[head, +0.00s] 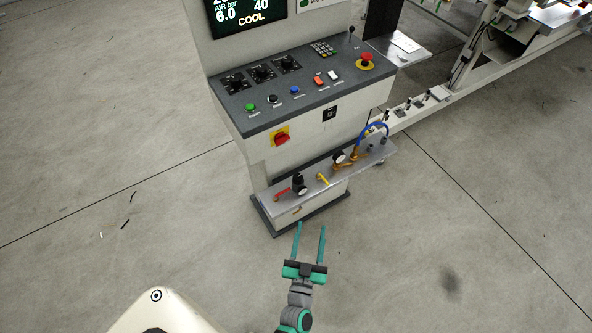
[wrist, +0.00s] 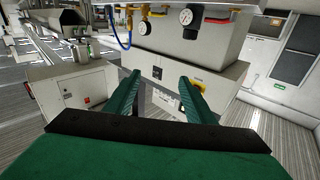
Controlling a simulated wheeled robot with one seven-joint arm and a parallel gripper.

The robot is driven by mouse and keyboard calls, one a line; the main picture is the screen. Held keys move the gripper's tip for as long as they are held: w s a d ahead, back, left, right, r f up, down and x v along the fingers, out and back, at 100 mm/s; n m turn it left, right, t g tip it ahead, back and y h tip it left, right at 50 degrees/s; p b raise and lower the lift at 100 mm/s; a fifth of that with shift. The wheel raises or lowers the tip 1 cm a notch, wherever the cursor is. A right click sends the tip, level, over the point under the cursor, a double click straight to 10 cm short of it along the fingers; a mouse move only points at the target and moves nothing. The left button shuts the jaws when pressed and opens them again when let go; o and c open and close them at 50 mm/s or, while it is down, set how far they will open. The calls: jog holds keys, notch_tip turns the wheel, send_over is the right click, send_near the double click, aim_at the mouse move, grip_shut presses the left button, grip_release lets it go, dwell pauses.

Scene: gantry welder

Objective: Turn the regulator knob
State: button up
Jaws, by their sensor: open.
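The regulator, with a black knob (head: 298,179) and a round gauge, sits at the left part of the metal shelf on the console front. In the wrist view, a black knob (wrist: 190,33) shows at the top, just below a white-faced gauge (wrist: 186,17). My gripper (head: 310,227) is open, with two green fingers apart and nothing between them. It is in front of and below the shelf, clear of the regulator. In the wrist view the fingers (wrist: 160,80) point toward the cabinet below the gauges.
A red lever (head: 282,191) is left of the regulator and a yellow lever (head: 322,179) right of it. A second gauge (head: 338,158) and a blue hose (head: 373,130) are farther right. The console panel (head: 300,98) overhangs behind. Open floor (head: 420,260) lies around my gripper.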

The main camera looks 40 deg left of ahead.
aim_at(297, 174)
jog(key=w+a+f+n+g+y, duration=0.1)
jog(key=w+a, duration=0.3)
jog(key=w+a+f+n+g+y, duration=0.2)
jog(key=w+a, duration=0.2)
jog(key=w+a+f+n+g+y, duration=0.2)
jog(key=w+a, duration=0.2)
jog(key=x, duration=1)
jog(key=shift+w+a+r, duration=0.15)
jog(key=shift+w+a, duration=0.05)
jog(key=shift+a, duration=0.05)
jog(key=shift+c, duration=0.3)
jog(key=c, duration=1)
